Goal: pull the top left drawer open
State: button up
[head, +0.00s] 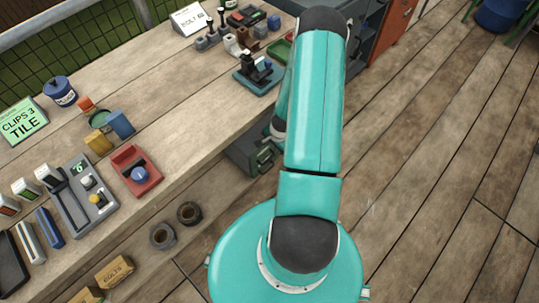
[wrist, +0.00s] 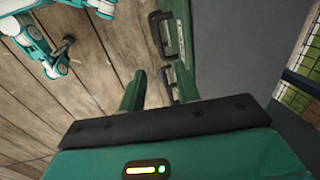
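In the wrist view two green drawer fronts (wrist: 180,40) run edge-on along a grey cabinet. One dark bar handle (wrist: 158,36) stands out from the farther front, and a second dark handle (wrist: 168,86) shows nearer. My gripper (wrist: 158,90) is open, its two green fingers apart. The nearer handle appears between the fingers, with no contact visible; the depth gap cannot be told. In the head view a dark drawer unit with a green handle (head: 263,157) shows under the bench, partly hidden by my arm. I cannot tell which front is the top left one.
The wooden workbench (head: 165,75) carries tools, a red tray (head: 136,170), a blue tin (head: 60,91) and a green sign (head: 22,122). An orange-fronted cabinet (head: 393,28) stands at the back. The plank floor (head: 440,170) to the right is largely clear.

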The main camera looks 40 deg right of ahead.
aim_at(270, 158)
jog(key=f, duration=0.3)
jog(key=w+f, duration=0.1)
jog(key=f, duration=0.3)
jog(key=w+f, duration=0.1)
jog(key=f, duration=0.2)
jog(key=shift+a+f, duration=0.1)
jog(key=shift+f, duration=0.05)
grip_shut()
